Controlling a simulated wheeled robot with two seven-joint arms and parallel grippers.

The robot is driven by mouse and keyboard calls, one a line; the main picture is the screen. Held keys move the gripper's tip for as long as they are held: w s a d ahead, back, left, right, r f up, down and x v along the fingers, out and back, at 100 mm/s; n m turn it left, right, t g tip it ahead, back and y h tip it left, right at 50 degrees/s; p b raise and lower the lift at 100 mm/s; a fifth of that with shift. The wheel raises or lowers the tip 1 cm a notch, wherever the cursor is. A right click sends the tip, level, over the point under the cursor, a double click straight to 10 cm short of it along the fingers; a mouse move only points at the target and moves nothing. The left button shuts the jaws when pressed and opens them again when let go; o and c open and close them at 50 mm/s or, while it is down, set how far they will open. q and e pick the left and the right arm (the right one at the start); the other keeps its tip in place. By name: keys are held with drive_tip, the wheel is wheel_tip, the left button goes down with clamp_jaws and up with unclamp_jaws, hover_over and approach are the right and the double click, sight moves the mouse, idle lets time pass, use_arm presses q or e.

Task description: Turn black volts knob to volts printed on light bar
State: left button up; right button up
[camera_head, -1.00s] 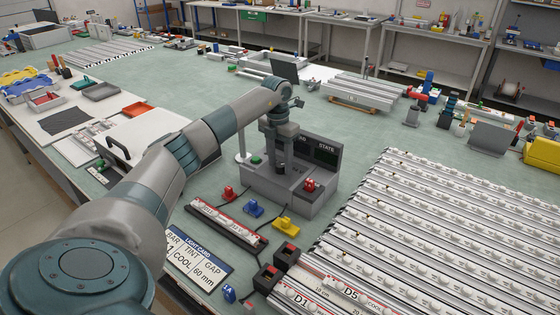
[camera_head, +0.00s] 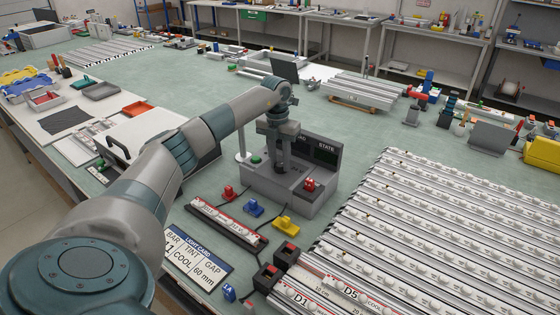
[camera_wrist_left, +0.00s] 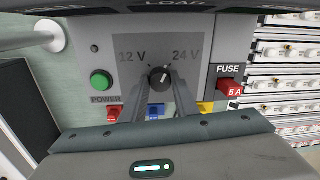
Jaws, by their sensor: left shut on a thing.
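The black volts knob (camera_wrist_left: 159,76) sits on the grey power box between the printed marks 12 V on the left and 24 V on the right. Its white pointer line is tipped slightly right of straight up. My left gripper (camera_head: 283,168) reaches down onto the box, and in the wrist view its two fingers are closed around the knob. The knob is hidden in the head view. The light bar (camera_head: 226,222) lies in front of the box; its printed volts are too small to read surely. My right gripper is not in view.
The box (camera_head: 318,205) also carries a green power button (camera_wrist_left: 101,80), a red 5 A fuse (camera_wrist_left: 233,88) and a dark screen (camera_head: 326,154). Red, blue and yellow clips (camera_head: 286,222) stand before it. Rows of light bars (camera_head: 450,230) fill the right side.

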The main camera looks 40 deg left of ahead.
use_arm(q)
drive_tip(key=n, duration=0.6)
drive_tip(key=shift+p, duration=0.3)
drive_tip(key=n, duration=0.3)
drive_tip(key=shift+n, duration=0.4)
drive_tip(key=shift+n+y+p, duration=0.3)
drive_tip(key=shift+n+p, duration=0.1)
drive_tip(key=shift+n, duration=1.3)
drive_tip(key=o, duration=1.1)
drive_tip(key=shift+c, duration=0.2)
drive_tip(key=shift+r, duration=0.15)
